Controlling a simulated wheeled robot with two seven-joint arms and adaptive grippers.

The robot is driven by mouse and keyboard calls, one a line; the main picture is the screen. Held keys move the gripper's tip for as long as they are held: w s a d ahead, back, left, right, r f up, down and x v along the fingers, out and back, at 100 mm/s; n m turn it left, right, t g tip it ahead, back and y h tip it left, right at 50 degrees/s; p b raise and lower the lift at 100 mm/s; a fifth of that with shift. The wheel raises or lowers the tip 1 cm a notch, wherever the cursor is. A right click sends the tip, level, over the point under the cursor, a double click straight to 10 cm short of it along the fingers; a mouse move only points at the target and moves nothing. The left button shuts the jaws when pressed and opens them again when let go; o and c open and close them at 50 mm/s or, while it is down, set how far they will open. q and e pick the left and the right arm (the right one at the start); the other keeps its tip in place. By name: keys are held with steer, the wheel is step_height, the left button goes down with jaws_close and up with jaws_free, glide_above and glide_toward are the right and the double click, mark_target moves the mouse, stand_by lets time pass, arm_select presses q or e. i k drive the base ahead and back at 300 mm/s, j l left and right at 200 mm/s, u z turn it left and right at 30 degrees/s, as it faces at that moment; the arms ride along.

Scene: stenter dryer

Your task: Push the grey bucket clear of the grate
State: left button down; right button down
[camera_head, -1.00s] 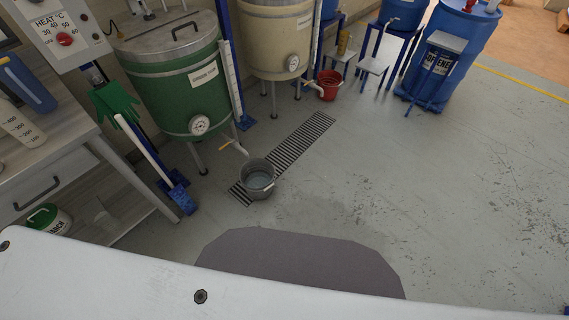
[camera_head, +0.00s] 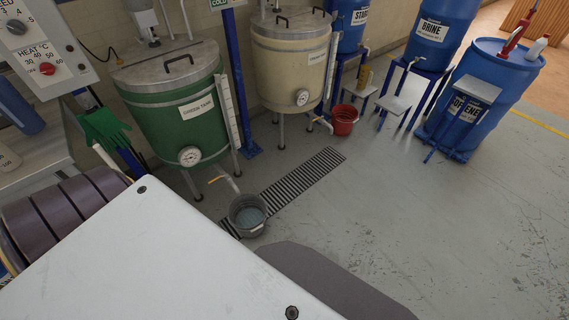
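The grey bucket (camera_head: 248,215) stands upright on the floor under the tap of the green tank, with what looks like liquid inside. It sits over the near end of the dark slotted floor grate (camera_head: 303,184), covering part of it. The grate runs from the bucket up and to the right. Neither of my grippers is in view.
The green tank (camera_head: 172,110) on legs stands behind the bucket, its tap (camera_head: 225,181) just above it. A cream tank (camera_head: 290,65), a red bucket (camera_head: 344,120) and blue drums (camera_head: 472,95) stand farther back. Open floor (camera_head: 430,210) lies to the right.

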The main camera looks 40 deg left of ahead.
mark_target(247, 212)
steer(key=i+z, duration=0.3)
steer(key=i, duration=0.5)
steer(key=i+u, duration=0.15)
steer(key=i, duration=0.25)
steer(key=i+l+u, duration=0.15)
steer(key=i, duration=0.25)
steer(key=i+u, duration=0.3)
steer(key=u, duration=0.15)
steer(key=i+l+u, duration=0.15)
steer(key=u, duration=0.3)
steer(key=i+u, duration=0.2)
steer(key=u, duration=0.25)
steer(key=i+l+u, duration=0.15)
steer(key=u, duration=0.3)
steer(key=i+l+u, duration=0.2)
steer(key=u, duration=0.2)
steer(key=i+l+u, duration=0.2)
steer(key=u, duration=0.25)
steer(key=i+l+u, duration=0.25)
steer(key=l+u, duration=0.3)
steer(key=i, duration=0.45)
